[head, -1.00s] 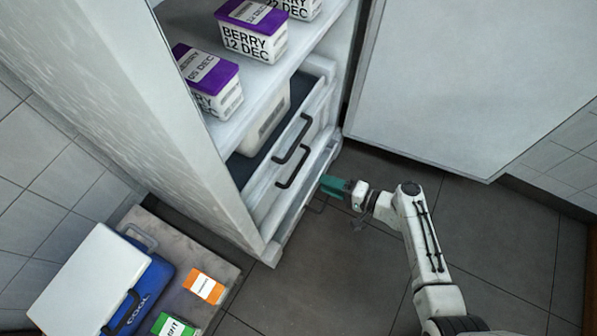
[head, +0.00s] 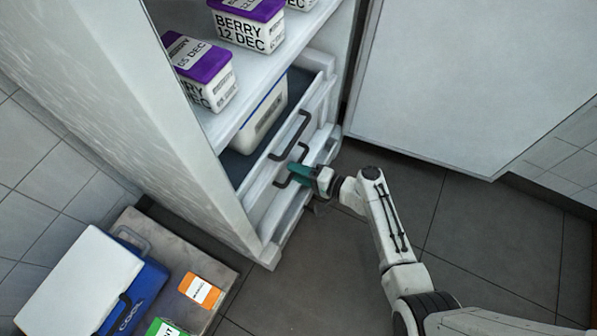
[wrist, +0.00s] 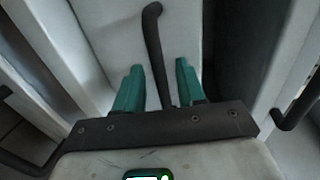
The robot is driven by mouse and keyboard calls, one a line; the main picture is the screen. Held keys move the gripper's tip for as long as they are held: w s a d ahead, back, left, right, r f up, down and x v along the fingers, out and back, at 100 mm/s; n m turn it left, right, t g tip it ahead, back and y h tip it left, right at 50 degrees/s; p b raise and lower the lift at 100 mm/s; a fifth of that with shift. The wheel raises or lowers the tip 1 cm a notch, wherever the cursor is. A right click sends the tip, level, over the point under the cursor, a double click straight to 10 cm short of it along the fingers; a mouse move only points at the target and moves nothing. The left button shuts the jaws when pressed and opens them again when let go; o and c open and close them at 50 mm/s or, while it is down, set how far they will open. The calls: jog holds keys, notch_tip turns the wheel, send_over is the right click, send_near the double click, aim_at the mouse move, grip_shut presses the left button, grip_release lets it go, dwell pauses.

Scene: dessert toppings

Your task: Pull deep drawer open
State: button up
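The freezer's lower section has white drawer fronts with dark bar handles. The upper drawer (head: 322,92) shows its inside, with a white tub in it, and carries a handle (head: 290,136). Below it is a second drawer front with another handle (head: 281,183), partly hidden by my gripper. My gripper (head: 293,173) is at this second handle. In the wrist view the green fingers (wrist: 160,90) stand apart, with the dark handle (wrist: 153,35) running down between them. A gap shows beside the handle. I cannot tell which drawer is the deep one.
Purple-lidded berry tubs (head: 249,25) stand on the shelf above. The open freezer door (head: 450,90) stands at the right. A blue and white cool box (head: 90,280) and small cartons (head: 199,290) are at lower left. The floor before the drawers is clear.

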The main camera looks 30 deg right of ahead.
grip_shut()
jog(key=shift+s+d, duration=0.1)
dwell(0.5)
